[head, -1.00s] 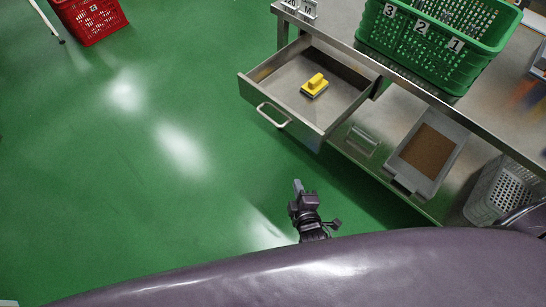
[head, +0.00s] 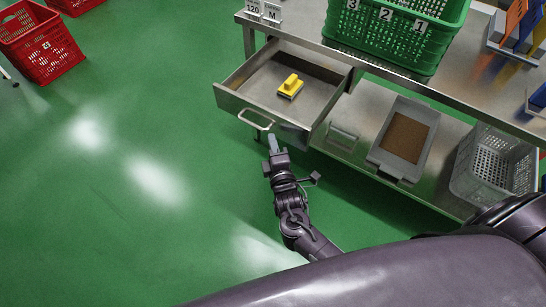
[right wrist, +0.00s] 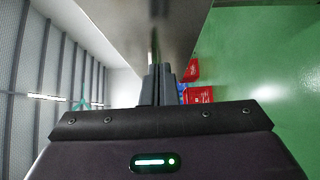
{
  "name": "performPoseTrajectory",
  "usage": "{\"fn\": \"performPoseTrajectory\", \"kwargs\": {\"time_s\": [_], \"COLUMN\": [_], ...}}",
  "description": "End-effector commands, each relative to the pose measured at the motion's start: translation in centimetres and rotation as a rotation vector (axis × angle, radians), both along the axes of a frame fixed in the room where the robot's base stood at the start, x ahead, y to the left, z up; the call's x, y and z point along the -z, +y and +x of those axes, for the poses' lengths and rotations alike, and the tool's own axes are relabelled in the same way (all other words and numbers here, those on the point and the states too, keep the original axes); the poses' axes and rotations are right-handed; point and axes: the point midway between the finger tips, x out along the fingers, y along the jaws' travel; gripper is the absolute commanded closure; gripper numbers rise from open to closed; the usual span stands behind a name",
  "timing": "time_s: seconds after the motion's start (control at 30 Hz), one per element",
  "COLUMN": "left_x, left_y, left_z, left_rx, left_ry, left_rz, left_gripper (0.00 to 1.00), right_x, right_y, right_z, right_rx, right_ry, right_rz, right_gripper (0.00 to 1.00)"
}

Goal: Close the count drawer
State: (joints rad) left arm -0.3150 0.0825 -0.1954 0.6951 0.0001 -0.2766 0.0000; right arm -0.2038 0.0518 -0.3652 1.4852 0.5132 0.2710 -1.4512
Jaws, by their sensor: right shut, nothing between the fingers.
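The count drawer (head: 318,108) is a steel drawer pulled out from under the steel table, with a bar handle (head: 256,119) on its front. A yellow-handled item (head: 291,87) lies inside it. My right gripper (head: 273,142) is shut and empty, just below the drawer front near the handle's right end. In the right wrist view the shut fingers (right wrist: 158,84) point at a steel panel (right wrist: 150,25), which fills the upper middle. I cannot tell whether they touch it. My left gripper is not in view.
A green crate (head: 395,45) with numbers 1, 2 and 3 stands on the tabletop. The lower shelf holds a grey tray (head: 385,162) of brown material and a grey basket (head: 470,182). Red crates (head: 40,45) stand at the far left. The green floor before the drawer is clear.

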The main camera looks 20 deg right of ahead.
Motion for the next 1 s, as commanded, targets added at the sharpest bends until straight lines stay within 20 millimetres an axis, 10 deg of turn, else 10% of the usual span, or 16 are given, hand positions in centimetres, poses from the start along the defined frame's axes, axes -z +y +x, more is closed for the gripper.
{"fn": "performPoseTrajectory", "kwargs": {"time_s": [1.0], "left_x": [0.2], "left_y": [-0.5], "left_z": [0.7], "left_rx": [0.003], "left_ry": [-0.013], "left_rz": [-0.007], "left_gripper": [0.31], "right_x": [0.0], "right_y": [-5.0], "right_z": [3.9], "right_rx": [0.0], "right_ry": [-0.003], "right_rz": [-0.002], "right_gripper": [1.0]}}
